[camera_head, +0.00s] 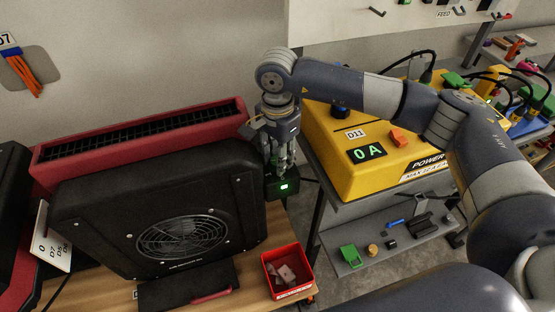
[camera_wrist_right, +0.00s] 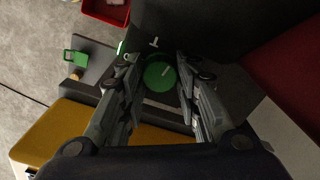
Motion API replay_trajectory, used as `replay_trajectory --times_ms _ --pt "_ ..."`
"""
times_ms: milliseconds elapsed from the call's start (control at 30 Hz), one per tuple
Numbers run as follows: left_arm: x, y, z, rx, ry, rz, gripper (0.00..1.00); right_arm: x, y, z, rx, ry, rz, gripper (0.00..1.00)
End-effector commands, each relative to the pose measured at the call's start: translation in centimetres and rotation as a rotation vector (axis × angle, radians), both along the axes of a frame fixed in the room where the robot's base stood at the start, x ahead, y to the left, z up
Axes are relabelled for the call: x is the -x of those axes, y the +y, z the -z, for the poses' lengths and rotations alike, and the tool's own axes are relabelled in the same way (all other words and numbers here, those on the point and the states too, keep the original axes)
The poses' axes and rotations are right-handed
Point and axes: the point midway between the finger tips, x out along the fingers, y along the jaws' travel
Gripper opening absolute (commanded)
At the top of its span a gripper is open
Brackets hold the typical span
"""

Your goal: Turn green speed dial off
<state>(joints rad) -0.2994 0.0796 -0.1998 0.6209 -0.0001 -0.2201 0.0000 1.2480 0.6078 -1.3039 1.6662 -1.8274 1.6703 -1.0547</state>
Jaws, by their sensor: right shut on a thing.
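In the head view the right gripper (camera_head: 281,162) points down at a small black control box (camera_head: 284,187) with a lit green display, at the right side of the black fan unit (camera_head: 200,190). The gripper hides the dial there. My left gripper is not in view.
A yellow power unit (camera_head: 335,165) with a "0 A" display stands just right of the gripper. A red bin (camera_head: 272,260) sits on the wooden table below. A red-framed unit (camera_head: 130,130) stands behind the fan. A grey lower shelf (camera_head: 375,262) holds small parts.

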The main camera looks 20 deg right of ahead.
Motion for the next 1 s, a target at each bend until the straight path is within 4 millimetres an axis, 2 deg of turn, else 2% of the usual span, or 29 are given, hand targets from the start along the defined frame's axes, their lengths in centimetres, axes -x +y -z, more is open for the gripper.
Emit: replay_trajectory --times_ms 500,533,600,1000 --pt "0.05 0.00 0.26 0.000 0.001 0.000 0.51 0.11 -0.06 0.16 0.003 0.004 -0.018 0.07" --pt "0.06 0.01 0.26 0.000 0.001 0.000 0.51 0.11 -0.06 0.16 0.003 0.004 -0.018 0.35" --pt "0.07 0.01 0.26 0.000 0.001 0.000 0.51 0.11 -0.06 0.15 0.002 0.004 -0.018 0.51" --pt "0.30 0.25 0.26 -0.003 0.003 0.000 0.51 -0.02 -0.01 -0.37 0.000 0.000 -0.017 0.51"
